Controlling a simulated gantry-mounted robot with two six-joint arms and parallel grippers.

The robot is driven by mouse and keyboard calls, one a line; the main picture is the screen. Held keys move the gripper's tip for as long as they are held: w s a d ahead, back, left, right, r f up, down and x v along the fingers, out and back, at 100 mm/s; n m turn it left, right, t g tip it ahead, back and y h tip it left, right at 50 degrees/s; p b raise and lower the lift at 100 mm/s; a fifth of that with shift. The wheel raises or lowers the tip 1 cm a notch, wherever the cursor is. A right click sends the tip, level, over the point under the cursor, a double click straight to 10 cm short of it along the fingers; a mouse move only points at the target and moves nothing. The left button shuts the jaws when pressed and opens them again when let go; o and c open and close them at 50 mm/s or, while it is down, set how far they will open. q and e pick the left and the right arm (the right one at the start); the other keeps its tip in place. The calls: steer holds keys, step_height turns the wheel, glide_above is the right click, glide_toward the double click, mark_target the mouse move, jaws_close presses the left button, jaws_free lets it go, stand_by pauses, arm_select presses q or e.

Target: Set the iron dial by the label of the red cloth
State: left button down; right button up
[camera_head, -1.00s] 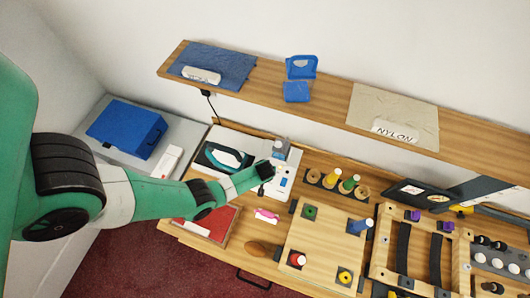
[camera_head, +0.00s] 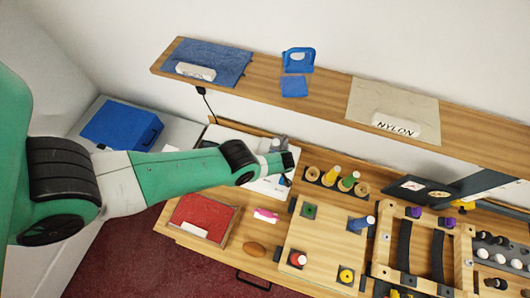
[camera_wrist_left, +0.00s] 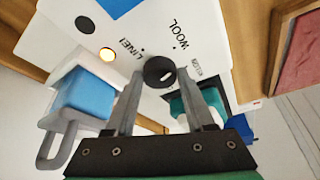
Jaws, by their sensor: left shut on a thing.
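The black round dial (camera_wrist_left: 160,71) sits on a white panel (camera_wrist_left: 215,25) lettered LINEN, WOOL and NYLON. My left gripper (camera_wrist_left: 159,76) is shut on it, one finger on each side. A short pale mark shows on the dial's face towards the NYLON side; its exact setting is hard to tell. In the head view my left gripper (camera_head: 290,161) hides the dial. The teal iron (camera_wrist_left: 207,99) shows behind the fingers. The red cloth (camera_head: 203,211) lies in a tray at the counter's front left, its white label (camera_head: 194,230) too small to read. My right gripper is not in view.
The shelf holds a blue cloth (camera_head: 225,60) and a beige cloth (camera_head: 380,100) labelled NYLON. A pegged wooden board (camera_head: 325,240) and a strapped frame (camera_head: 408,277) stand to the right.

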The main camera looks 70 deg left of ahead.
arm_select(q)
steer(key=shift+n, duration=0.5)
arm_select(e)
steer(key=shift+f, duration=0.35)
arm_select(q)
steer(key=shift+c, duration=1.4)
jaws_free()
steer(key=shift+r, duration=0.1)
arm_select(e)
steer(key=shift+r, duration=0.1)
